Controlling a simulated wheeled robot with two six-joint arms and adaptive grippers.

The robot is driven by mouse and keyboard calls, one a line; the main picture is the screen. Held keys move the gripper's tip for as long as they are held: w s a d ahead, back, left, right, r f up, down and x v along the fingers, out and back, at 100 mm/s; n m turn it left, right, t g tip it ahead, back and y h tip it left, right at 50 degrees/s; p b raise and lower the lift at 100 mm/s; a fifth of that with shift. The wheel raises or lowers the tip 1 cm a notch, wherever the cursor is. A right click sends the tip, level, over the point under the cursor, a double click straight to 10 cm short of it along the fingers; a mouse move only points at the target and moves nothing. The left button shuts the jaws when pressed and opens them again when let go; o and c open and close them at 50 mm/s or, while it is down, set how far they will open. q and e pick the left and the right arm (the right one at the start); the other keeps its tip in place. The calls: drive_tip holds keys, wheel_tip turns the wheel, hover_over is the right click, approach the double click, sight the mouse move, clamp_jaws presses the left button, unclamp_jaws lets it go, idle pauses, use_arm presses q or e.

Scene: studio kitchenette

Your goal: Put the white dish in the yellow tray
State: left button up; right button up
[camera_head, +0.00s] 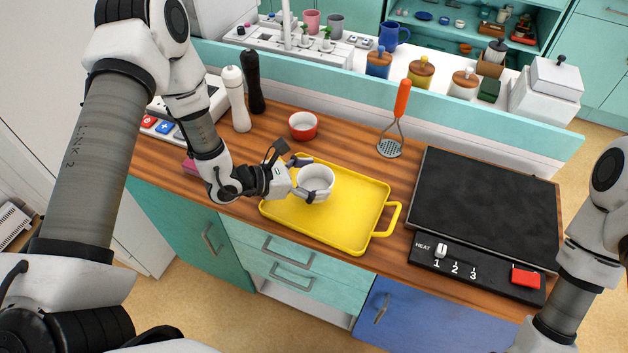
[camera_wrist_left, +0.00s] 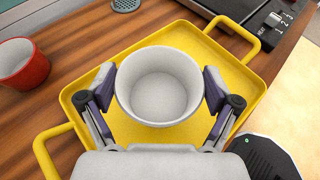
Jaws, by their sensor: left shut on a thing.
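The white dish (camera_head: 318,182) is a round, empty cup-like bowl, upright over the yellow tray (camera_head: 345,228). My left gripper (camera_head: 311,179) is shut on the white dish, with one finger on each side of it. In the left wrist view the white dish (camera_wrist_left: 158,86) sits between the two fingers (camera_wrist_left: 158,92), and the yellow tray (camera_wrist_left: 250,82) spreads beneath and around it. I cannot tell whether the dish's base touches the tray floor. My right gripper is out of view; only part of my right arm shows at the right edge.
A red bowl (camera_head: 303,126) stands behind the tray. A masher with an orange handle (camera_head: 402,98) leans behind it. A black hotplate (camera_head: 487,200) lies to the tray's right. White (camera_head: 236,98) and black (camera_head: 254,80) mills stand at the back left. The tray's right half is bare.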

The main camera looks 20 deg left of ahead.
sight(316, 186)
use_arm(q)
drive_tip(key=f, duration=0.2)
drive_tip(key=f+p, duration=0.1)
drive_tip(key=shift+w+a+f, duration=0.1)
drive_tip(key=shift+w+f, duration=0.25)
drive_tip(key=shift+f, duration=0.2)
drive_tip(key=o, duration=1)
drive_tip(key=shift+r, duration=0.1)
